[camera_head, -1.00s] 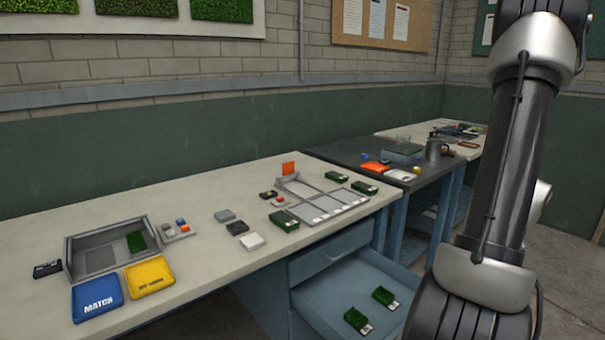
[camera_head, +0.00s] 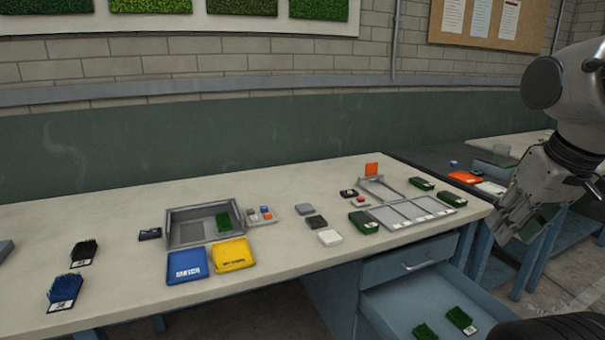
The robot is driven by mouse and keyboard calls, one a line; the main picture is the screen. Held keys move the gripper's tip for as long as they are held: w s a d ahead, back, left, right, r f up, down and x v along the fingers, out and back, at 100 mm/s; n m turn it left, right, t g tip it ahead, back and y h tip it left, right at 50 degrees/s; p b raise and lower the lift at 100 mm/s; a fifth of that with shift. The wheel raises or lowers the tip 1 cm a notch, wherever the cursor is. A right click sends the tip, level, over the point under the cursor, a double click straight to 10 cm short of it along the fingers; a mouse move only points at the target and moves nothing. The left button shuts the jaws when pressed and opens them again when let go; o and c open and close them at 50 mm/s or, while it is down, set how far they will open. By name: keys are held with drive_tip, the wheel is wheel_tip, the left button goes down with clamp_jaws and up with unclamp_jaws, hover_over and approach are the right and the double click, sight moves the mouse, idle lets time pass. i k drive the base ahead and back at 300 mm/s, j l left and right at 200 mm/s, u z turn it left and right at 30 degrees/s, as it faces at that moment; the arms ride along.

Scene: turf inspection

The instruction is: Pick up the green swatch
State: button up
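Several green turf swatches are in view. One swatch (camera_head: 363,221) lies on the pale bench left of a grey sectioned tray (camera_head: 385,214). Two more, a rear swatch (camera_head: 422,184) and a right swatch (camera_head: 452,198), lie at the tray's right side. Another swatch (camera_head: 223,221) leans in a grey open box (camera_head: 176,238). Two swatches (camera_head: 460,319) (camera_head: 425,331) lie in the open drawer. My gripper (camera_head: 515,225) is at the right, pointing down, apart from the bench swatches. A green patch shows by its fingers; I cannot tell whether it is held.
A blue MATCH tray (camera_head: 187,265) and a yellow tray (camera_head: 233,256) stand before the grey box. The open blue drawer (camera_head: 400,306) juts out below the bench. A dark side table (camera_head: 440,160) stands behind my gripper.

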sight(463, 323)
drive_tip(key=z, duration=1)
